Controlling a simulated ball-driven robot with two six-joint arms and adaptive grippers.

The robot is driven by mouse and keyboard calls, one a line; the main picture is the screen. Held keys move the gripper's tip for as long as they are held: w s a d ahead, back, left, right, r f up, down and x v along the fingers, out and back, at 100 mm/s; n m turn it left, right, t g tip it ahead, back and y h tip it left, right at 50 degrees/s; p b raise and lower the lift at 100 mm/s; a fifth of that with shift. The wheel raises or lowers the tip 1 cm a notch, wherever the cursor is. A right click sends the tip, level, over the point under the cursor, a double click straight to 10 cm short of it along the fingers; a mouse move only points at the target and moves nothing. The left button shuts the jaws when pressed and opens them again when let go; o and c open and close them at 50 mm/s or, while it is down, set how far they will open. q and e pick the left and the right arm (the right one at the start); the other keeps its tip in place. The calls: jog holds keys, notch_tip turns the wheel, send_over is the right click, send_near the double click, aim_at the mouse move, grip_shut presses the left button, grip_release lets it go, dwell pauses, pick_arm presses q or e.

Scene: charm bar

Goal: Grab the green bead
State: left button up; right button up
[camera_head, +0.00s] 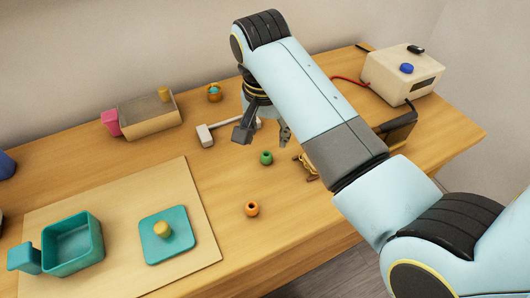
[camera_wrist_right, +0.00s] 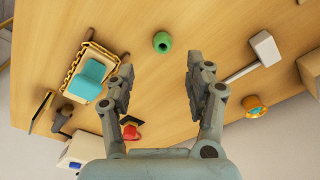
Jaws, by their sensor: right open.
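The green bead (camera_head: 266,158) stands on the wooden table, in front of my right gripper in the head view. It also shows in the right wrist view (camera_wrist_right: 162,42), beyond the fingertips and roughly between their lines. My right gripper (camera_head: 264,134) hangs above the table behind the bead, its jaws apart and empty. In the right wrist view its two fingers (camera_wrist_right: 160,78) are wide open, with bare table between them. The bead is not touched by the fingers. My left gripper is in neither view.
An orange bead (camera_head: 252,208) lies nearer the front edge. A mallet (camera_head: 206,135) lies left of my right gripper. A teal tray (camera_head: 72,243) and teal lidlike square (camera_head: 167,235) rest on a pale board. A cream box (camera_head: 402,73) stands back right.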

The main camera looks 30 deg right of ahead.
aim_at(266, 155)
notch_tip(266, 155, down, 2)
jog(key=shift+d+f, duration=0.15)
jog(key=f, duration=0.3)
jog(key=w+f, duration=0.1)
jog(key=f, duration=0.1)
jog(key=shift+f, duration=0.3)
jog(key=shift+s, duration=0.1)
jog(key=c, duration=0.9)
